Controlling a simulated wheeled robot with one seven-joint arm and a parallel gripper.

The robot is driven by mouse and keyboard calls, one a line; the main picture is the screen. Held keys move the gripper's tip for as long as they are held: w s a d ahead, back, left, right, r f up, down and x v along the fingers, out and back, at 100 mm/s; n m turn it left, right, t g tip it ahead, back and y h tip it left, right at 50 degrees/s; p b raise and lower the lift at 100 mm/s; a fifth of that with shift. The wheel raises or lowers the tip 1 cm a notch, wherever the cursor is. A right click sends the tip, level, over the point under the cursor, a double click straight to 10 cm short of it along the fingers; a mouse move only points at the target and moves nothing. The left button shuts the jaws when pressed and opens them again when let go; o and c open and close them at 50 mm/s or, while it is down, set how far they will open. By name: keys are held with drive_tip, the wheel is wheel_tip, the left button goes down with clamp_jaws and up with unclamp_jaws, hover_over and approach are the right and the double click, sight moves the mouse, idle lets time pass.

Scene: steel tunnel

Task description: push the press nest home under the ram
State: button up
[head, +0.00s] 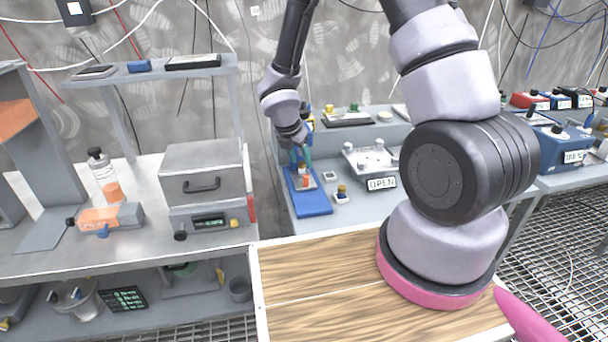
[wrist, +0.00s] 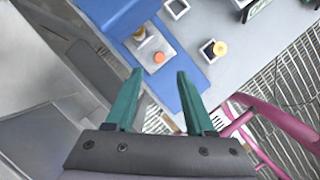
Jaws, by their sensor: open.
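The blue press (head: 313,205) stands on the grey bench in the head view, and its long blue base (wrist: 192,98) runs diagonally through the wrist view. The press nest (head: 307,184) is a small grey plate with an orange piece on it. The nest (wrist: 168,67) lies on the base, just beyond my fingertips in the wrist view. A blue block of the press (wrist: 112,14) is at the top of that view. My gripper (wrist: 160,74) is open and empty, with its teal fingers pointing at the nest. In the head view my arm hides much of the upper press and the ram.
Right of the press are a small square holder (head: 330,176) and another with a brass-topped piece (head: 342,196). A fixture with an OPEN sign (head: 382,184) stands further right. A grey lidded box (head: 203,176) is on the left bench. The wooden top (head: 320,275) in front is clear.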

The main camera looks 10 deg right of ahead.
sight(305, 176)
drive_tip(key=x, duration=0.9)
drive_tip(key=shift+w+f, duration=0.15)
drive_tip(key=shift+f, duration=0.1)
clamp_jaws()
idle(1.0)
